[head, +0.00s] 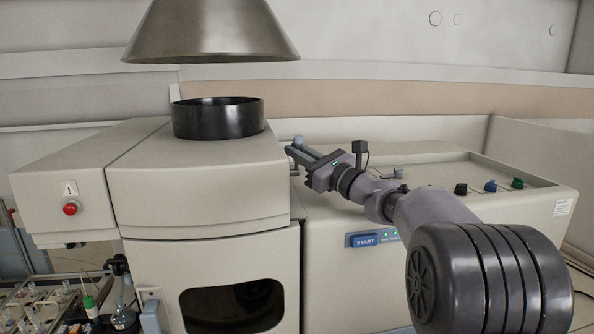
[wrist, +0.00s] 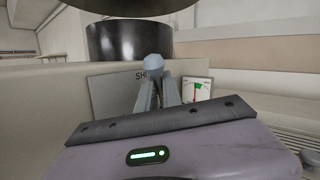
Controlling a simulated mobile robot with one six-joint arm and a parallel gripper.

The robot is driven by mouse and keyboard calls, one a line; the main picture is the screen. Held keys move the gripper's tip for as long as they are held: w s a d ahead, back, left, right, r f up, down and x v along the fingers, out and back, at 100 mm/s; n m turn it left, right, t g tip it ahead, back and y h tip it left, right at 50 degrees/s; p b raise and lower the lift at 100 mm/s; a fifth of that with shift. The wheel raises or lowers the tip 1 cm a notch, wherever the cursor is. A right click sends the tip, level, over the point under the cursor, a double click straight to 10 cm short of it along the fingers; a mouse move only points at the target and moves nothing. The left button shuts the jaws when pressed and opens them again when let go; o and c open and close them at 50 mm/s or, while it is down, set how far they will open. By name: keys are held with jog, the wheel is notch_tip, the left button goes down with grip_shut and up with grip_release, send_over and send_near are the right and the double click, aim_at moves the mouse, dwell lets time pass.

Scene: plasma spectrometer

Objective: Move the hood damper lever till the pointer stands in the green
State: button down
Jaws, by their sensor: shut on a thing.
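The damper lever's grey-blue ball knob (wrist: 154,62) stands up between my gripper's fingertips (wrist: 156,84) in the wrist view. My gripper is shut on the lever just below the knob, and the fingers hide its stem. In the head view the knob (head: 298,140) shows at the tips of my gripper (head: 302,155), beside the big cabinet's right side. A small white gauge (wrist: 197,88) is just right of the fingers in the wrist view. It has a green patch near its top and a thin pointer close to the patch; the exact reading is too small to tell.
A grey plate (wrist: 108,96) with partly hidden lettering is left of the fingers. A black flue collar (head: 218,118) stands on the cabinet under a metal hood (head: 210,32). The lower unit has a blue START button (head: 365,240) and several coloured knobs. A red button (head: 71,208) is at left.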

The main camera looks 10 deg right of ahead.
jog(key=c, duration=1.8)
grip_release()
jog(key=b+v, duration=0.1)
jog(key=v, duration=1.6)
jog(key=shift+s+d+f, duration=0.1)
jog(key=shift+s+f, duration=0.05)
jog(key=shift+s, duration=0.1)
